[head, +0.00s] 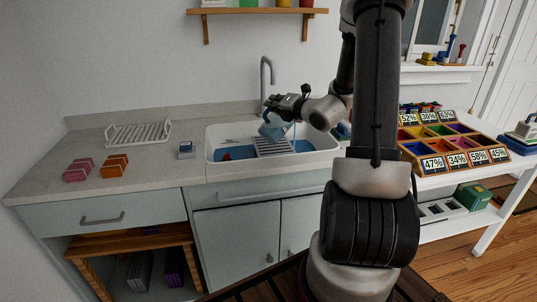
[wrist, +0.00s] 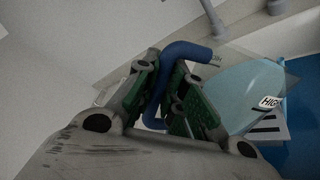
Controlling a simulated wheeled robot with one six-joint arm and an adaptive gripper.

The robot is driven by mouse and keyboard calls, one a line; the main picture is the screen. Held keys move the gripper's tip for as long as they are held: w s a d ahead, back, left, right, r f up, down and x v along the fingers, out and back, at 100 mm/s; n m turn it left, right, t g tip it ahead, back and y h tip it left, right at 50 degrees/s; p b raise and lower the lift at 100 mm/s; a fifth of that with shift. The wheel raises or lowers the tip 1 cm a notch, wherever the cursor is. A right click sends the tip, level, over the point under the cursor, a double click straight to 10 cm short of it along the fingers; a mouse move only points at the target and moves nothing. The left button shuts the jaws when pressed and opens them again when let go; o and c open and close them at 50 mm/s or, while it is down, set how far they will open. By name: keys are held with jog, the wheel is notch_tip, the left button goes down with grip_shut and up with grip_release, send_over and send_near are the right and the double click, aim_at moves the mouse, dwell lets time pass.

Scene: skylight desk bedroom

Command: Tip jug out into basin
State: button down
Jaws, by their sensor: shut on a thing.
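The jug is light blue with a dark blue handle (wrist: 190,50) and a label reading "HIGH" in part. My gripper (head: 283,104) is shut on the handle; in the wrist view its green-padded fingers (wrist: 165,78) close around it. The jug body (wrist: 238,92) lies to the right of the fingers there. In the head view the jug (head: 269,131) hangs above the basin (head: 316,162), looking tilted. The basin is a white sink with blue inside.
A grey tap (head: 264,76) rises close behind the jug. A grey ribbed rack (head: 274,147) spans the basin. The counter holds a small blue-grey box (head: 186,150), a white dish rack (head: 138,133), and pink and orange blocks (head: 79,170). A shelf (head: 258,11) hangs above.

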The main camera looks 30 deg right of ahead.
jog(key=shift+d+r+m, duration=0.25)
jog(key=shift+r+m, duration=0.05)
jog(key=shift+r, duration=0.15)
jog(key=shift+w+d+r, duration=0.1)
dwell(0.5)
jog(key=shift+d+r+m, duration=0.25)
jog(key=shift+r+m, duration=0.05)
jog(key=shift+m, duration=0.1)
jog(key=shift+d+r+y, duration=0.1)
jog(key=shift+y, duration=0.2)
jog(key=shift+w+d+r+m, duration=0.15)
jog(key=shift+d+r+m, duration=0.15)
jog(key=shift+m, duration=0.1)
dwell(0.8)
jog(key=shift+w+d+r+m, duration=0.1)
jog(key=shift+d+r+m, duration=0.2)
jog(key=shift+d, duration=0.05)
jog(key=shift+d+r, duration=0.1)
dwell(0.5)
